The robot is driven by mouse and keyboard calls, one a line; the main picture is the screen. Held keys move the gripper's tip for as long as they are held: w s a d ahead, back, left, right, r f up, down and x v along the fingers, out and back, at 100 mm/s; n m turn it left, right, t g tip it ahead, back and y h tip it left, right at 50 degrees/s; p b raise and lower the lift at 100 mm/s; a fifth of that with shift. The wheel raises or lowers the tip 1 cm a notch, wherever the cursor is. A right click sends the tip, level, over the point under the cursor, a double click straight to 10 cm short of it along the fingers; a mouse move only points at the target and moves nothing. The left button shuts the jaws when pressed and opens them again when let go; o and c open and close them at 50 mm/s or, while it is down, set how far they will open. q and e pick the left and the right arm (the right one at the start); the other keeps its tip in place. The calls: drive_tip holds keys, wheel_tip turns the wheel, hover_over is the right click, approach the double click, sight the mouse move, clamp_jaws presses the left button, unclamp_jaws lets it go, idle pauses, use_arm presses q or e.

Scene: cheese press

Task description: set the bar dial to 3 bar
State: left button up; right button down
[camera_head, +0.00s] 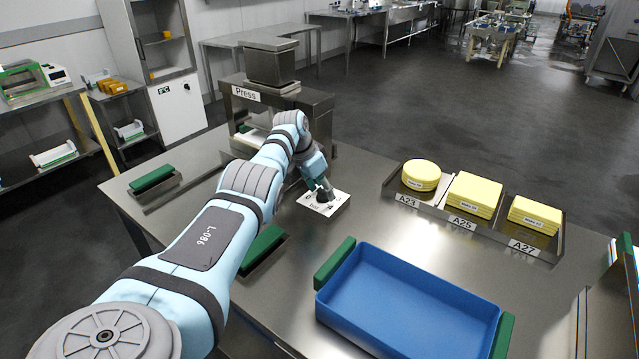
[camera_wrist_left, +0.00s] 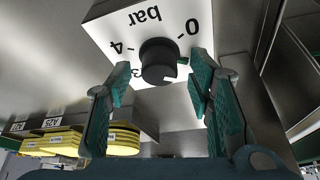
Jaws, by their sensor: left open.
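The bar dial is a black round knob (camera_wrist_left: 158,60) on a white panel (camera_wrist_left: 130,22) marked "bar", with 0, 3 and 4 readable upside down in the left wrist view. A small light mark shows on the knob's right side there, and part of the scale is hidden. In the head view the white dial box (camera_head: 314,207) sits on the steel table, its knob mostly covered by my gripper. My left gripper (camera_head: 322,190) is over the box. Its green-padded fingers (camera_wrist_left: 160,82) are open, one on each side of the knob, with gaps visible. My right gripper is not in view.
A blue tray (camera_head: 400,285) with green handles stands at the front right. Yellow cheeses (camera_head: 474,195) sit in a steel holder marked A23, A25 and A27. The press (camera_head: 275,85) stands behind the dial. Bare table lies between dial and holder.

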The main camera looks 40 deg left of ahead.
use_arm(q)
drive_tip(key=v, duration=1.1)
drive_tip(key=shift+s+r, duration=0.15)
drive_tip(key=shift+r, duration=0.25)
drive_tip(key=shift+a, duration=0.15)
